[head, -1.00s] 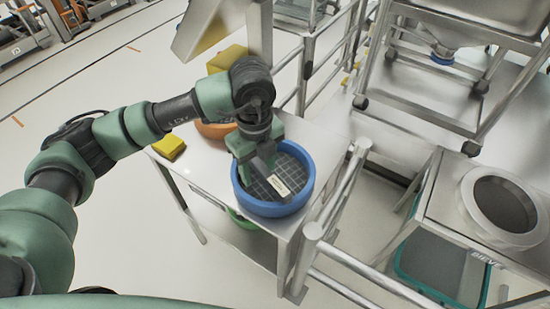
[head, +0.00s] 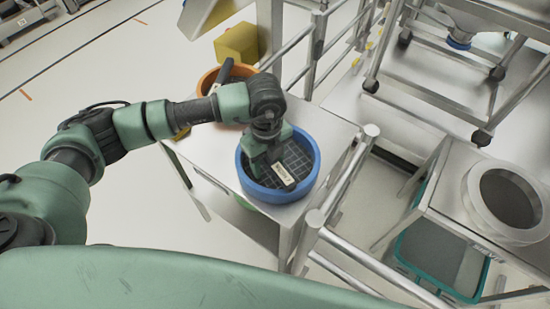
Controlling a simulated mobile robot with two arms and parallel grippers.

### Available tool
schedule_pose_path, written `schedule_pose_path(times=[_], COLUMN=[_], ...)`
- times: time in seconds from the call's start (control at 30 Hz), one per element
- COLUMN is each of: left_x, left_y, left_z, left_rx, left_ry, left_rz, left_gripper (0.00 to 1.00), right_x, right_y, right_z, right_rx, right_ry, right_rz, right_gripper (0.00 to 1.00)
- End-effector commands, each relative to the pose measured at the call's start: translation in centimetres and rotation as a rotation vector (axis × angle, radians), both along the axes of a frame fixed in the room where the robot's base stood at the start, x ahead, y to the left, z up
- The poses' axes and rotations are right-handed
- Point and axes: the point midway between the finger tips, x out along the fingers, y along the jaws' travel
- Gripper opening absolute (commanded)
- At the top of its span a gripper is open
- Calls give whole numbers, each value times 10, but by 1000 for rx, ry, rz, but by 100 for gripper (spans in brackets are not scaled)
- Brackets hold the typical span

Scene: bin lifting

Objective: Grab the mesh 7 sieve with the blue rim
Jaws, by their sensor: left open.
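The blue-rimmed sieve (head: 280,194) stands on the metal table in the head view. It has a dark mesh bottom with a grid, and a dark bar with a white label lies across it. The label's print is too small to read surely. My left gripper (head: 262,172) points down inside the rim, at the sieve's left part. It is open, and its fingertips are partly hidden, so I cannot tell whether they touch the sieve. My right gripper is not in view.
An orange-rimmed sieve (head: 208,82) stands behind on the same table (head: 222,176). A yellow block (head: 237,43) is beyond it. Metal rails (head: 345,185) run along the table's right. A sieve station (head: 452,212) with a round opening and a teal-edged bin (head: 428,270) stands at right.

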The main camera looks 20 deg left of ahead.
Motion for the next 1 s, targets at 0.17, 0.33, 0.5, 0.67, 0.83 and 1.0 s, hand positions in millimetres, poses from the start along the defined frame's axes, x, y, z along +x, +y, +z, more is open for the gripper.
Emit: schedule_pose_path(times=[0.17,0.33,0.5,0.67,0.83,1.0], left_x=[0,0,0,0,0,0], left_y=[0,0,0,0,0,0], left_z=[0,0,0,0,0,1], left_rx=[0,-1,-1,-1,-1,0], left_ry=[0,-1,-1,-1,-1,-1], left_rz=[-1,-1,-1,-1,-1,-1], left_gripper=[51,6,0,0,0,0], right_x=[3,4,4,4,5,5], right_y=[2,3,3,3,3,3], right_z=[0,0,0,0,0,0], right_rx=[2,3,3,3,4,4], right_ry=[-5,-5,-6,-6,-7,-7], right_rz=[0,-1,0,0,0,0], right_gripper=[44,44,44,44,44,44])
